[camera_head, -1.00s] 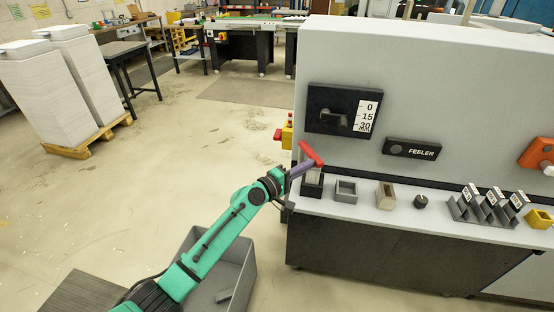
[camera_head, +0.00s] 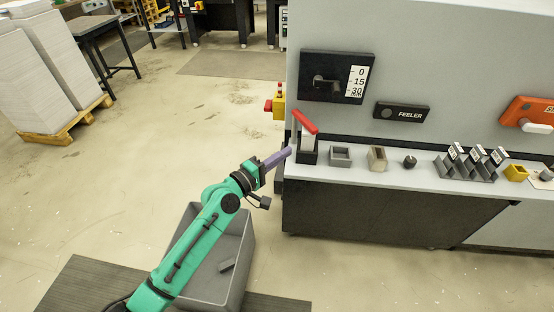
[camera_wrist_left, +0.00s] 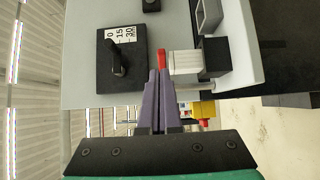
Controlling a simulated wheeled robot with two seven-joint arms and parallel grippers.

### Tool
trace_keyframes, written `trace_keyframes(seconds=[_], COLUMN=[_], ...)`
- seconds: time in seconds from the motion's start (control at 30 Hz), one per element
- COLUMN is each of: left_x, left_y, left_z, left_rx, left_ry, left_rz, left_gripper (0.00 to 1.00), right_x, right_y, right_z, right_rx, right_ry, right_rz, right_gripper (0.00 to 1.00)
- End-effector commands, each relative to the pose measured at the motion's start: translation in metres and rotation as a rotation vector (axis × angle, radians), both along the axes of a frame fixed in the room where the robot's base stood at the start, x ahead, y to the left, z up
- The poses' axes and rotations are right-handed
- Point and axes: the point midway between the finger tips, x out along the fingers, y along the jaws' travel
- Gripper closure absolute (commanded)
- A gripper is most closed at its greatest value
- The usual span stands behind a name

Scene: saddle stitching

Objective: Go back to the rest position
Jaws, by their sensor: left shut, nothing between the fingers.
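My left gripper (camera_head: 284,155) is at the end of the green arm, left of the machine's shelf. Its purple fingers are together and empty in the left wrist view (camera_wrist_left: 157,80). Close to the fingertips is a red-handled lever (camera_head: 305,122) on a pale post with a black base, at the shelf's left end. In the left wrist view the red handle (camera_wrist_left: 162,58) shows just beyond the fingertips. In the head view the gripper looks apart from the handle. My right gripper is in neither view.
The grey machine (camera_head: 420,60) fills the right, with a dial panel (camera_head: 336,77). Its shelf carries a grey holder (camera_head: 341,155), a black knob (camera_head: 410,161) and card holders (camera_head: 470,165). A grey bin (camera_head: 240,262) stands under my left arm.

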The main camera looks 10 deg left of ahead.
Motion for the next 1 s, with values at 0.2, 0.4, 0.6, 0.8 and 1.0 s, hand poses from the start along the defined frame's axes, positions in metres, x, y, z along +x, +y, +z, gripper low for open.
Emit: trace_keyframes(seconds=[0.2, 0.4, 0.6, 0.8, 1.0], left_x=[-0.024, -0.025, -0.025, -0.021, -0.036], left_y=[0.006, 0.006, 0.006, 0.019, 0.083], left_z=[-0.001, 0.000, 0.000, -0.033, -0.188], left_rx=[0.000, 0.001, 0.001, 0.072, 0.468], left_ry=[0.000, 0.000, -0.001, 0.019, 0.125], left_rz=[0.001, 0.002, 0.001, 0.039, 0.139], left_gripper=[1.00, 1.00, 1.00, 1.00, 1.00], right_x=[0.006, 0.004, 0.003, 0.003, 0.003], right_y=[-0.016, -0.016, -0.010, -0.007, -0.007], right_z=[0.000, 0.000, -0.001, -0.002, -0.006], right_rx=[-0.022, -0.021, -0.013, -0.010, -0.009], right_ry=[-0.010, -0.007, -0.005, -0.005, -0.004], right_rz=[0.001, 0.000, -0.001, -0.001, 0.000], right_gripper=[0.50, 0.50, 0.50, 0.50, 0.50])
